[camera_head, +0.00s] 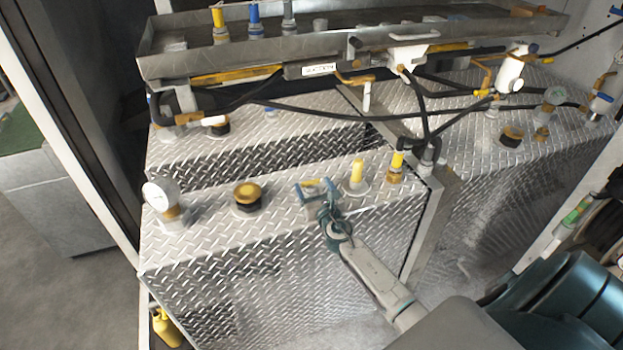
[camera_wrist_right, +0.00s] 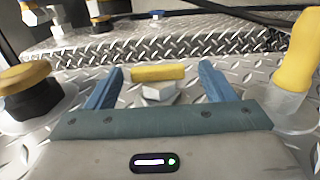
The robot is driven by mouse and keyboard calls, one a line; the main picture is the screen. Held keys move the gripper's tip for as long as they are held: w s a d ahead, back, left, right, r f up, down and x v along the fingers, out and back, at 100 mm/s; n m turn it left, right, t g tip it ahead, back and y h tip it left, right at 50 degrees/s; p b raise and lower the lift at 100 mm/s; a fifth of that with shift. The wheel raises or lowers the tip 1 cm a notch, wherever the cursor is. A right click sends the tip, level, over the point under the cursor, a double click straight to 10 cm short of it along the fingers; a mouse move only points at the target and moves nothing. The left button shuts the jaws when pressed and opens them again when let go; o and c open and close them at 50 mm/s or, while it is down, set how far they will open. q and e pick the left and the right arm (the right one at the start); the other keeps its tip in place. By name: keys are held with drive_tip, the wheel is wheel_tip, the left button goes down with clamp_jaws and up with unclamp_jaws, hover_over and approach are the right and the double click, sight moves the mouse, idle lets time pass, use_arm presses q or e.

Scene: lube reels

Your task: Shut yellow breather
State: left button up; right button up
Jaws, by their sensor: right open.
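A small yellow handle (camera_head: 316,184) sits on a grey hex fitting on top of the front diamond-plate tank. In the right wrist view the yellow handle (camera_wrist_right: 158,73) lies crosswise between the blue fingers, with a gap on both sides. My right gripper (camera_head: 318,191) is open around it, and no contact shows. A yellow-capped black fitting (camera_head: 249,194) stands to its left; in the wrist view this cap (camera_wrist_right: 24,77) is at the left edge. A yellow post (camera_head: 357,172) stands to its right and also shows in the wrist view (camera_wrist_right: 297,52). My left gripper is out of view.
A round gauge (camera_head: 162,194) stands at the tank's left end. Another yellow-topped fitting (camera_head: 396,166) and a metal post (camera_head: 428,205) are at the right. A metal tray (camera_head: 165,68) with hoses and valves hangs behind. A second diamond-plate tank (camera_head: 490,165) is at the right.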

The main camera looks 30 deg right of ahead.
drive_tip(key=v, duration=0.6)
drive_tip(key=shift+s, duration=0.2)
